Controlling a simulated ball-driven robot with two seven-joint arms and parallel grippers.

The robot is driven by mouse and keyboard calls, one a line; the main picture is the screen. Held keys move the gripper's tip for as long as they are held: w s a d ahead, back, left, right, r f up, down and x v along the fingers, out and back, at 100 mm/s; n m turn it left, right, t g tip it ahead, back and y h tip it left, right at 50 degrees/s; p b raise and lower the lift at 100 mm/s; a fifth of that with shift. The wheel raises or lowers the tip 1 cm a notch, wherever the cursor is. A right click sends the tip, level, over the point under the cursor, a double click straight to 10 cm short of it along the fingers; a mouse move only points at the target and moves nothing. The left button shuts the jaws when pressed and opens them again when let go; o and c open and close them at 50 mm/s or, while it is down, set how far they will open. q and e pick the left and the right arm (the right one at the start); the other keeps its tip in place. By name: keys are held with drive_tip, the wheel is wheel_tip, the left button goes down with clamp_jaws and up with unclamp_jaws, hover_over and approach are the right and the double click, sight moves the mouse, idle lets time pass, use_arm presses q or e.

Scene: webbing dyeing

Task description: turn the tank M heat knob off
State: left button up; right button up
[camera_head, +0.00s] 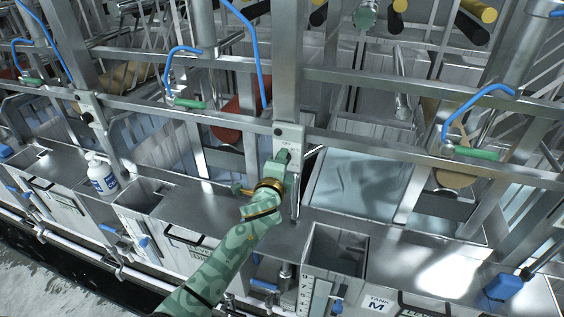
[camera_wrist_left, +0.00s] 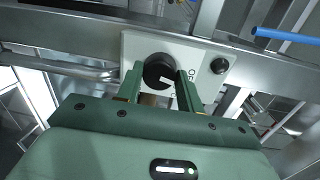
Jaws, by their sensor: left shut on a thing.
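The heat knob (camera_wrist_left: 159,72) is a round black knob with a white mark, on a pale control plate (camera_wrist_left: 203,60) fixed to a steel rail. My left gripper (camera_wrist_left: 158,88) has its two fingers on either side of the knob and is shut on it. In the head view my left gripper (camera_head: 283,158) reaches up to the plate (camera_head: 290,136) on the upright post, and it hides the knob there. Lettering on the plate is partly covered by a finger. The tank M label (camera_head: 377,304) shows at the bottom, right of my arm. My right gripper is not in view.
A small black button (camera_wrist_left: 219,66) sits beside the knob. An open steel box (camera_head: 338,250) stands below and right of my gripper. Steel rails, blue hoses (camera_head: 478,98) and green-handled valves (camera_head: 477,153) surround the post. A white bottle (camera_head: 101,175) stands on the ledge at left.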

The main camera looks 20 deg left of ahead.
use_arm(q)
drive_tip(key=shift+n+p, duration=0.3)
drive_tip(key=shift+n, duration=0.7)
drive_tip(key=o, duration=1)
drive_tip(key=shift+a, duration=0.1)
drive_tip(key=s+r, duration=0.1)
drive_tip(key=s, duration=1.5)
drive_tip(key=shift+d+r+b, duration=0.25)
drive_tip(key=shift+r+b, duration=0.1)
drive_tip(key=shift+r, duration=0.05)
